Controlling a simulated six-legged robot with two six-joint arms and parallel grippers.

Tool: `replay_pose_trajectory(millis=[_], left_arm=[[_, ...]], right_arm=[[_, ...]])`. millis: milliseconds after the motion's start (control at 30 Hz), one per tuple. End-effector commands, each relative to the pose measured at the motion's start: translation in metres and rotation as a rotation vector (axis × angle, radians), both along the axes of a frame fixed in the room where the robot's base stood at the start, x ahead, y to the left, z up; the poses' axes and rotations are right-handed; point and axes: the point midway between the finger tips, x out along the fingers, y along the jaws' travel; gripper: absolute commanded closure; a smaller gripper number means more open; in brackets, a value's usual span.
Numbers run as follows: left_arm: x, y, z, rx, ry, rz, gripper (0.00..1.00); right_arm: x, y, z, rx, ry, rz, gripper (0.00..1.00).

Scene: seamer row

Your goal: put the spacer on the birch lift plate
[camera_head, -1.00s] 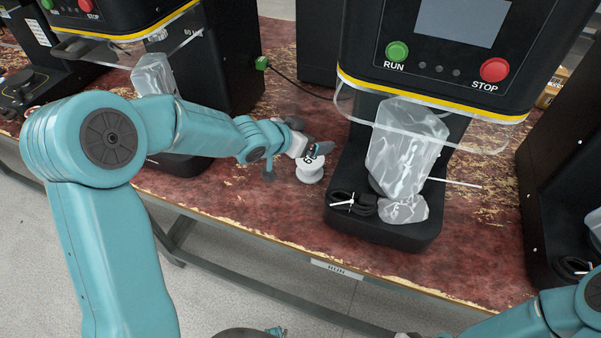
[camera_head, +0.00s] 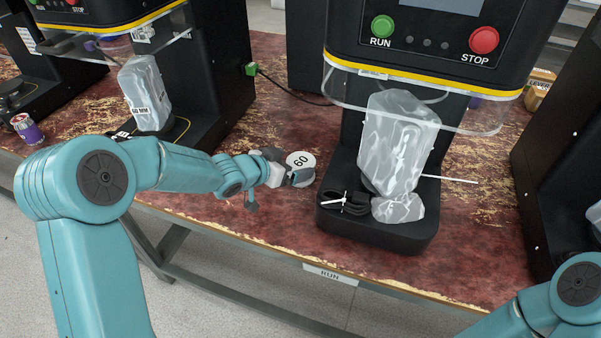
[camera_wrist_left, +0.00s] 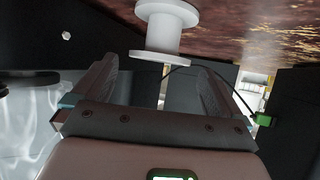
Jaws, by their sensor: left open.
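A white spool-shaped spacer (camera_head: 301,159) marked 60 stands on the red worn bench, left of the middle machine. It also shows in the left wrist view (camera_wrist_left: 162,35), with two flanges and a narrower middle. My left gripper (camera_head: 296,177) is just in front of it and partly hides it in the head view. In the wrist view its two fingers (camera_wrist_left: 154,88) are spread and empty, with the spacer beyond and between them; I cannot see contact. I cannot pick out a birch lift plate. Of my right arm only links show at the lower right; its gripper is out of view.
The middle machine (camera_head: 420,40) has a clear guard, a plastic-bagged part (camera_head: 397,140) and black cable (camera_head: 345,203) on its base. A left machine also holds a bagged part (camera_head: 146,92). A purple can (camera_head: 27,129) stands far left. Bench around the spacer is mostly clear.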

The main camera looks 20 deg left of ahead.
Motion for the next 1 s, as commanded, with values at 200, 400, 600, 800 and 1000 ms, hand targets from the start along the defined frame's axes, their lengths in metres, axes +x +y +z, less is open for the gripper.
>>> replay_pose_trajectory(millis=[200, 400, 600, 800, 1000], left_arm=[[0.013, -0.008, -0.010, 0.000, 0.000, 0.001, 0.00], [0.036, -0.019, -0.027, 0.000, 0.001, 0.003, 0.00], [0.050, -0.025, -0.033, 0.001, 0.000, 0.003, 0.00], [0.050, -0.025, -0.033, 0.000, 0.000, 0.004, 0.03], [0.050, -0.025, -0.033, -0.001, -0.001, 0.004, 0.56]], right_arm=[[0.000, 0.000, -0.003, 0.000, 0.000, 0.000, 0.57], [0.000, 0.000, -0.009, 0.000, 0.000, 0.000, 0.57], [0.000, 0.000, -0.009, 0.000, 0.000, 0.000, 0.57], [0.000, 0.000, -0.009, 0.000, 0.000, 0.000, 0.57], [0.000, 0.000, -0.009, 0.000, 0.000, 0.000, 0.57]])
